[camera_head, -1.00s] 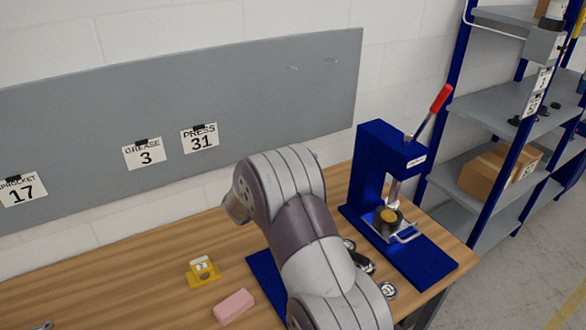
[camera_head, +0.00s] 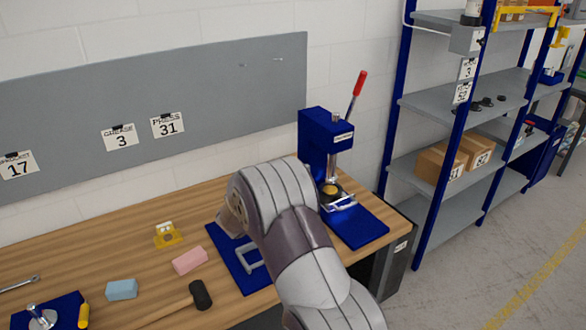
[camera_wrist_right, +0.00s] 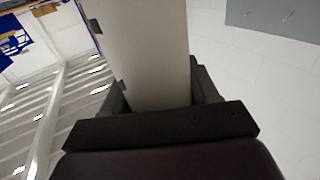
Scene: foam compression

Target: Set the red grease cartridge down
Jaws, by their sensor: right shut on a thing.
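My right gripper (camera_wrist_right: 160,95) shows in the right wrist view. Its dark jaws are shut on a pale grey, straight-sided thing (camera_wrist_right: 148,50) that runs up out of the picture. No red shows on this thing, and I cannot tell what it is. In the head view my right arm covers the middle of the bench, and the gripper and its load are hidden behind it. I see no red grease cartridge in either view. My left gripper is not in view.
The wooden bench (camera_head: 60,238) carries a blue press (camera_head: 322,140) with a red handle, a yellow holder (camera_head: 167,235), a pink block (camera_head: 190,261), a light blue block (camera_head: 121,289) and a mallet (camera_head: 200,295).

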